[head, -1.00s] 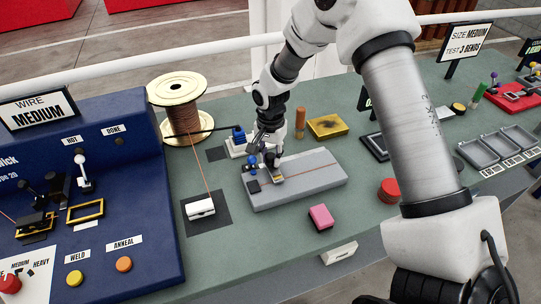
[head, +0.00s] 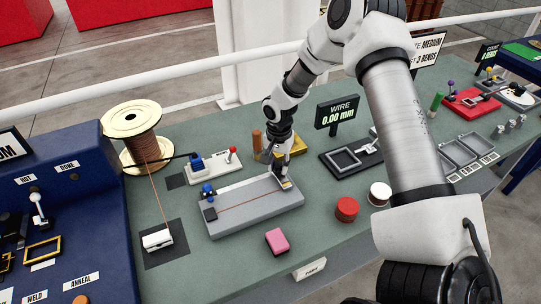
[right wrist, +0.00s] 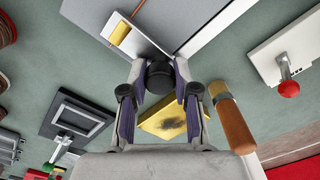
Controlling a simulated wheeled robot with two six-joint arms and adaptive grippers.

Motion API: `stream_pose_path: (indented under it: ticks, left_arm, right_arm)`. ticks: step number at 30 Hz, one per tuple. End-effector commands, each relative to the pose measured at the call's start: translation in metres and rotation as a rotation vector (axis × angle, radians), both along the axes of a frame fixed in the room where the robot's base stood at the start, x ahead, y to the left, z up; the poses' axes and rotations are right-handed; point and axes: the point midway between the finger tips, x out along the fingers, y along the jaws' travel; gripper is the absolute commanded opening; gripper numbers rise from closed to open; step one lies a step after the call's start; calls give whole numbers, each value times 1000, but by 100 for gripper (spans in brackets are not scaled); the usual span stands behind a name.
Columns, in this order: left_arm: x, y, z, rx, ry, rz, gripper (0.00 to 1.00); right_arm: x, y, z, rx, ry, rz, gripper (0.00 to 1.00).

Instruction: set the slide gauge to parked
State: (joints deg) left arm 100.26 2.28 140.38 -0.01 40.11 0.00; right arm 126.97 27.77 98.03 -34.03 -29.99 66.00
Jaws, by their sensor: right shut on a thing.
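The slide gauge is a long grey bed (head: 240,218) with a blue knob (head: 207,188) at its left end. Its small pale slider with a yellow mark (head: 286,184) is at the bed's right end. My right gripper (head: 281,166) is over the slider, and its fingers are shut on the black slider knob (right wrist: 160,75). The slider's yellow mark (right wrist: 120,33) shows beside the knob in the right wrist view. A copper-coloured wire runs along the bed to the slider. The knob is mostly hidden by my fingers in the head view. My left gripper is not in view.
A wooden-handled tool (right wrist: 232,125) and a yellow pad (right wrist: 175,118) lie close to my right gripper. A pink block (head: 276,241) and a red cylinder (head: 346,209) stand in front, with clear green bench between.

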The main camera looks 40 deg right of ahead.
Motion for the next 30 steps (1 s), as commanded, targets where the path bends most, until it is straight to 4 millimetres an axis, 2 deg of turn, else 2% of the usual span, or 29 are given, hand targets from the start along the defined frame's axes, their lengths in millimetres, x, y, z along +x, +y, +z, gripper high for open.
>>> stream_pose_path:
  ticks: [13, 14, 15, 25, 30]
  left_arm:
    - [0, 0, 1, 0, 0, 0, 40]
    - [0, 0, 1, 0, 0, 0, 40]
    - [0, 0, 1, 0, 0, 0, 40]
    - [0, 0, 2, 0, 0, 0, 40]
    - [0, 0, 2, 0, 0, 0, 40]
  right_arm:
    - [-2, -4, -2, 0, 4, 1, 0]
    - [-2, -4, -2, 0, 4, 0, 40]
    - [-2, -4, -2, 0, 4, 0, 54]
    - [-1, -4, 1, 0, 1, 0, 55]
    - [0, -5, 25, 1, -2, -1, 55]
